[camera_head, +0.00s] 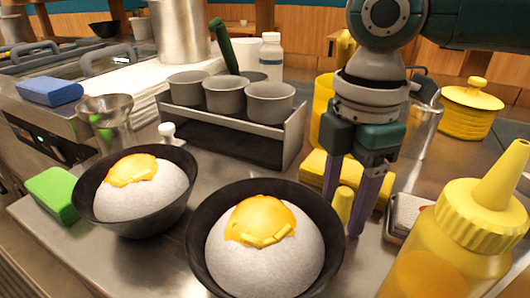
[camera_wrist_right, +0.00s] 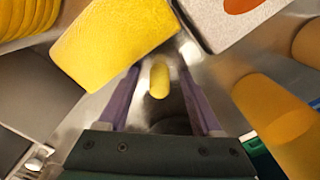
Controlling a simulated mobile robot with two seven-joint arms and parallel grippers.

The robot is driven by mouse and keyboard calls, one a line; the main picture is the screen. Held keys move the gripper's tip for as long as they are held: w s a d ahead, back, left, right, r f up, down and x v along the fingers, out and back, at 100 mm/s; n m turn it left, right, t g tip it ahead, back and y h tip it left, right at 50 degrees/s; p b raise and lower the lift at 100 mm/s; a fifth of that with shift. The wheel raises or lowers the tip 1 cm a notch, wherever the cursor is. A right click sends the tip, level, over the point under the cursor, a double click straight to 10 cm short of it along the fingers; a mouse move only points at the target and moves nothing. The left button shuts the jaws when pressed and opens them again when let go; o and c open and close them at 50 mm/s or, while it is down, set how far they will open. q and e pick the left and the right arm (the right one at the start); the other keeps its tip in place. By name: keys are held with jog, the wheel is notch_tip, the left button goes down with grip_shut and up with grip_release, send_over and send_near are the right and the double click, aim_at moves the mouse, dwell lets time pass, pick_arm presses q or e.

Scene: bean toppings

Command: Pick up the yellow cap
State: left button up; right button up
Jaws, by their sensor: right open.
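The yellow cap (camera_head: 342,203) is a small rounded yellow piece on the metal counter, right of the front bowl. It also shows in the right wrist view (camera_wrist_right: 159,80), between the two purple fingers. My right gripper (camera_head: 343,217) points down and is open, with one finger on each side of the cap. The fingers look apart from the cap in the wrist view, with a gap on both sides. My left gripper is not in view.
Two black bowls (camera_head: 196,262) with white mounds and yellow topping stand at the front. A yellow sponge-like block (camera_head: 313,168) lies just behind the cap. A yellow squeeze bottle (camera_head: 450,240) and a grey box (camera_head: 405,214) stand at the right. A rack (camera_head: 290,140) of metal cups is behind.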

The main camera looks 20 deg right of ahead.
jog(key=shift+c, duration=0.3)
jog(key=shift+r, duration=0.1)
jog(key=c, duration=1)
